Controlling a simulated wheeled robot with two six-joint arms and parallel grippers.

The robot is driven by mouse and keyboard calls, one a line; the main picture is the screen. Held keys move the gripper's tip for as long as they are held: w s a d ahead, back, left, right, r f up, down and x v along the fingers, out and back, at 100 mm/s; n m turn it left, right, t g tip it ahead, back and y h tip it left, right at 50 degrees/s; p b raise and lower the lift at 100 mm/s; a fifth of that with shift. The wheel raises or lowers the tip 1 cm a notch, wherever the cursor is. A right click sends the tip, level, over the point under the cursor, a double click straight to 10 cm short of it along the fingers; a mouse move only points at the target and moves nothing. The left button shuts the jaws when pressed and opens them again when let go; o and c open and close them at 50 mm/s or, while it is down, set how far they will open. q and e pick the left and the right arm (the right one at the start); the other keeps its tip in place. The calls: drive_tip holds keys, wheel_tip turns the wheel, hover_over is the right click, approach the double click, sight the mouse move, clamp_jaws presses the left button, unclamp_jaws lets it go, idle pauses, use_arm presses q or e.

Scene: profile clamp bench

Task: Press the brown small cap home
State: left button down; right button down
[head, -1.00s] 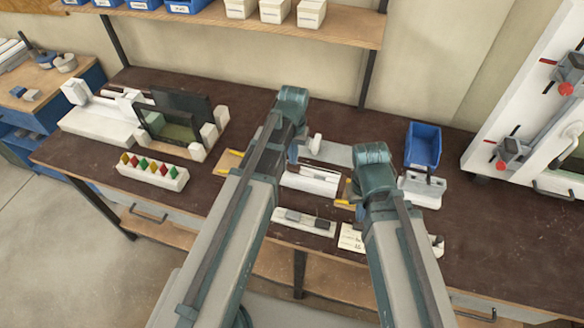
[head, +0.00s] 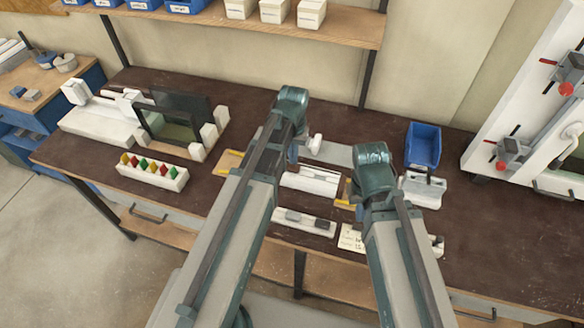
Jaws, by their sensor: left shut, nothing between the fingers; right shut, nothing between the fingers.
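I cannot make out a brown small cap for certain. A white holder (head: 282,222) at the front of the bench carries a grey piece (head: 293,215) and a darker piece (head: 322,223). A pale clamp fixture (head: 310,182) with a grey strip along it lies between my two arms, its ends partly hidden by them. My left gripper (head: 292,153) points down at the fixture's left end, mostly hidden behind my arm; it is shut and empty. My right gripper (head: 359,212) is low at the fixture's right end, largely hidden by my arm, shut and empty. Contact cannot be told.
A blue bin (head: 423,146) stands at the back right, with a white block (head: 422,187) in front. A white rack of coloured pieces (head: 150,177) and a dark-framed fixture (head: 172,118) stand left. A printed card (head: 350,238) lies at the front. The right bench top is clear.

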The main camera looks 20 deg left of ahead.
use_arm(q)
drive_tip(key=shift+f, duration=0.15)
use_arm(e)
drive_tip(key=shift+f, duration=0.1)
use_arm(q)
drive_tip(key=shift+f+b, duration=0.5)
drive_tip(key=shift+b, duration=0.1)
use_arm(e)
drive_tip(key=shift+f, duration=0.5)
use_arm(q)
drive_tip(key=shift+f+b, duration=0.45)
drive_tip(key=shift+b, duration=0.05)
use_arm(e)
drive_tip(key=shift+f, duration=0.5)
use_arm(q)
drive_tip(key=shift+r, duration=0.1)
use_arm(e)
drive_tip(key=shift+r, duration=0.15)
